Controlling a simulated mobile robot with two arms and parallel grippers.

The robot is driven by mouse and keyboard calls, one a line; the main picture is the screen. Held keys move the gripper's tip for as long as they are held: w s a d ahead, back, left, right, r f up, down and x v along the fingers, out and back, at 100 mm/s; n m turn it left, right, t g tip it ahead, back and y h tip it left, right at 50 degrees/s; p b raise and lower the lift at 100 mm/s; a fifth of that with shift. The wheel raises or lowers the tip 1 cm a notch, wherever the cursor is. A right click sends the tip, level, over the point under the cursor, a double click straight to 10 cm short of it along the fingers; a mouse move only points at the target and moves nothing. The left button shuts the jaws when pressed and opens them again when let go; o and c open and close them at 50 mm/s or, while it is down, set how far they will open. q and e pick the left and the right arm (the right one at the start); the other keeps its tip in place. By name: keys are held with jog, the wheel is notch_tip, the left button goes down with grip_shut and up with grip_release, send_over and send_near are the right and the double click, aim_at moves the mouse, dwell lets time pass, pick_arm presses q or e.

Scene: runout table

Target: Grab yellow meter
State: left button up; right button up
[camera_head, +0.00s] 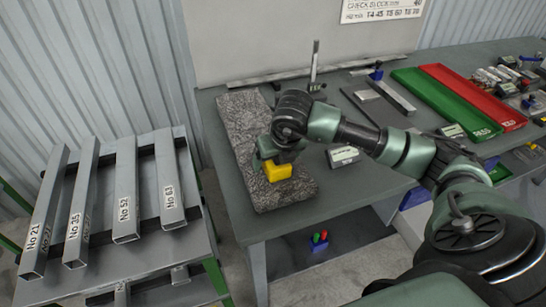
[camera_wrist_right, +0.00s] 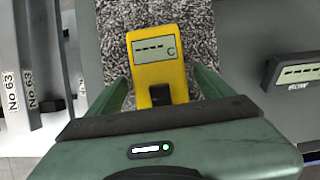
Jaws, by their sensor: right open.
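The yellow meter (camera_head: 277,171) lies on a speckled grey stone slab (camera_head: 243,128) near the slab's front end. My right gripper (camera_head: 268,165) is directly over and around it. In the right wrist view the yellow meter (camera_wrist_right: 159,62) shows its grey display and a dark button, between the two green fingers of my right gripper (camera_wrist_right: 160,88). The jaws are open, one finger on each side; whether either finger touches the meter I cannot tell. My left gripper is not in view.
A grey meter (camera_head: 342,156) stands right of the slab, also in the right wrist view (camera_wrist_right: 294,72). A green tray (camera_head: 440,98) and red tray (camera_head: 475,95) lie further right. Numbered square tubes (camera_head: 124,190) rest on a rack at left. A height gauge (camera_head: 314,65) stands behind.

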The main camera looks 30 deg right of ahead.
jog(key=c, duration=1.7)
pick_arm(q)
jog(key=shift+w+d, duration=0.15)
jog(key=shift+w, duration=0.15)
